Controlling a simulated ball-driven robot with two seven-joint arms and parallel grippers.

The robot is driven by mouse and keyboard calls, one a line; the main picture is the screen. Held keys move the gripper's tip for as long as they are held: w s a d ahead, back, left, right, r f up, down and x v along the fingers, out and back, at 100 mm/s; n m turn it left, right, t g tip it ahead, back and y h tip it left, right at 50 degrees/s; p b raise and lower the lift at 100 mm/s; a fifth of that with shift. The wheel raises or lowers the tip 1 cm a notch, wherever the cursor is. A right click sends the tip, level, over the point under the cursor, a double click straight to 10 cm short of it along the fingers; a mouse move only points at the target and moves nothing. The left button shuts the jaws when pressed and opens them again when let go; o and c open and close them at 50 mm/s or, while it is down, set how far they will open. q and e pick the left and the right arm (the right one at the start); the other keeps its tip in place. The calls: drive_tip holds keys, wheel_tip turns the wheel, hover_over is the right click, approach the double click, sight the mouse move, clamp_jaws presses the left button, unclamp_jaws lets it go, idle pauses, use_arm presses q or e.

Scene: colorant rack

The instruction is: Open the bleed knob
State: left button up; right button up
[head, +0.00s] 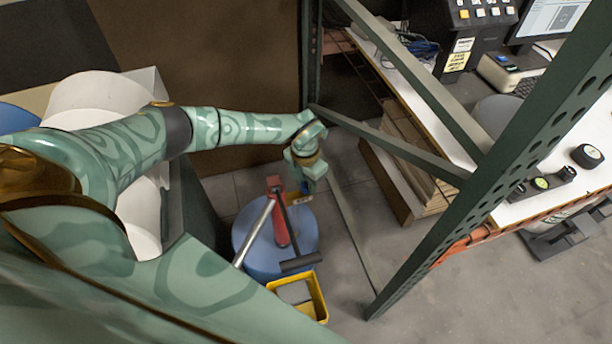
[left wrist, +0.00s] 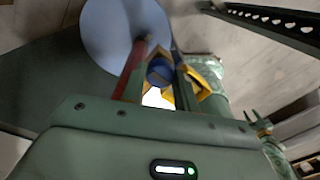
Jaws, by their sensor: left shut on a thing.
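The bleed knob (left wrist: 160,72) looks like a dark blue round cap in the left wrist view. It sits between the two fingers of my left gripper (left wrist: 158,78), which is shut on it. In the head view my left gripper (head: 306,184) points down beside the red pump body (head: 276,212), and its hand mostly hides the knob. The pump stands over a round blue surface (head: 258,262). My right gripper (left wrist: 250,117) shows small at the right of the left wrist view, with its fingers apart and empty.
A yellow open container (head: 316,298) stands near the pump. Dark green perforated rack posts (head: 470,205) and slanting braces rise to the right of my left gripper. A white workbench (head: 535,205) with devices lies beyond. Grey floor is free at the lower right.

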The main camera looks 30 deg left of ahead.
sight(305, 184)
idle(0.4)
use_arm(q)
drive_tip(key=o, duration=1)
drive_tip(key=shift+c, duration=0.2)
drive_tip(key=shift+r, duration=0.15)
wheel_tip(305, 184, up, 16)
drive_tip(key=p, duration=0.2)
drive_tip(key=shift+a, duration=0.35)
